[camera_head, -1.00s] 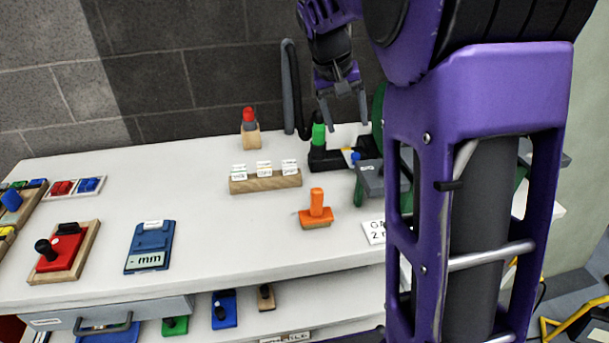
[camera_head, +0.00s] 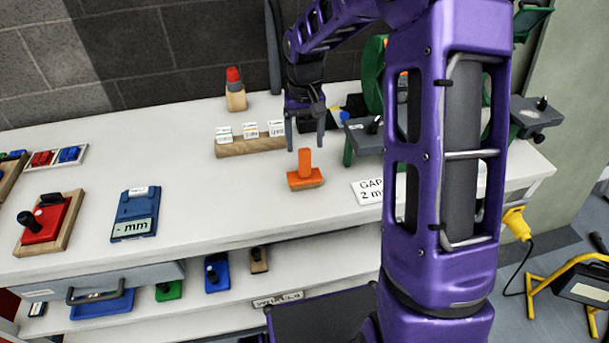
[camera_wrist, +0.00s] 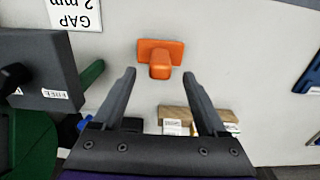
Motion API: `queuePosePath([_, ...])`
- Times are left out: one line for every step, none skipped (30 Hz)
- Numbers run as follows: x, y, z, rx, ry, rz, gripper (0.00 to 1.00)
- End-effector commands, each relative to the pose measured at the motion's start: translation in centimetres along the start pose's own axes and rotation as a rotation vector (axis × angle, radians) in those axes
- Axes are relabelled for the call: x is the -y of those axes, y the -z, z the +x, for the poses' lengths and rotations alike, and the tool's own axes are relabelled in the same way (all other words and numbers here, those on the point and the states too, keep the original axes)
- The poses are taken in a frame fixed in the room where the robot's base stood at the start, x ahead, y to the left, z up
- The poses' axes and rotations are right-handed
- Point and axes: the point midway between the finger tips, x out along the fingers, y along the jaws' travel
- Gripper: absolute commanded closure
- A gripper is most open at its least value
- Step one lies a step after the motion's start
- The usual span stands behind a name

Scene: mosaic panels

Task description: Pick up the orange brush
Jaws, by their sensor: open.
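The orange brush (camera_head: 305,172) stands on the white bench top, its handle upright on a flat block base. In the wrist view the orange brush (camera_wrist: 160,56) lies ahead of the fingertips, roughly midway between them. My gripper (camera_head: 305,145) is above and just behind the brush in the head view, pointing down, its fingers apart and empty. In the wrist view my gripper (camera_wrist: 159,72) shows both fingers spread wide, with nothing between them. The fingers do not appear to touch the brush.
A wooden block with cards (camera_head: 250,146) stands left of the brush. A grey and green device (camera_head: 363,138) and a "GAP 2 mm" sign (camera_head: 369,190) are to the right. A blue gauge (camera_head: 136,215) lies farther left. The bench top (camera_head: 225,205) before the brush is clear.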

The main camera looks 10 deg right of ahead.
Motion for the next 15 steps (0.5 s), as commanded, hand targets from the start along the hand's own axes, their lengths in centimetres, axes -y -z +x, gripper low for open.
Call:
queuePosePath([0.0,-0.1,0.9,0.003,0.001,0.001,0.25])
queuePosePath([0.0,-0.1,1.2,0.003,0.001,0.001,0.25])
queuePosePath([0.0,0.0,1.5,0.002,0.000,0.001,0.25])
queuePosePath([0.0,0.0,1.7,0.001,0.000,0.001,0.25])
queuePosePath([0.0,0.0,1.9,0.000,0.000,0.001,0.25])
queuePosePath([0.0,0.0,2.0,0.000,0.000,0.000,0.25])
queuePosePath([0.0,0.0,2.1,0.000,0.000,0.000,0.25])
queuePosePath([0.0,0.0,2.2,0.001,-0.001,0.000,0.25])
queuePosePath([0.0,0.0,2.5,0.001,-0.001,0.000,0.25])
queuePosePath([0.0,0.0,2.7,0.002,0.000,0.000,0.25])
queuePosePath([0.0,0.0,3.1,0.002,0.000,0.000,0.25])
queuePosePath([0.0,0.0,3.6,0.002,0.000,0.000,0.25])
queuePosePath([0.0,0.1,4.0,0.002,0.001,0.001,0.25])
queuePosePath([0.0,0.1,4.5,0.003,0.000,0.001,0.25])
queuePosePath([0.0,0.1,5.2,0.004,0.000,0.001,0.25])
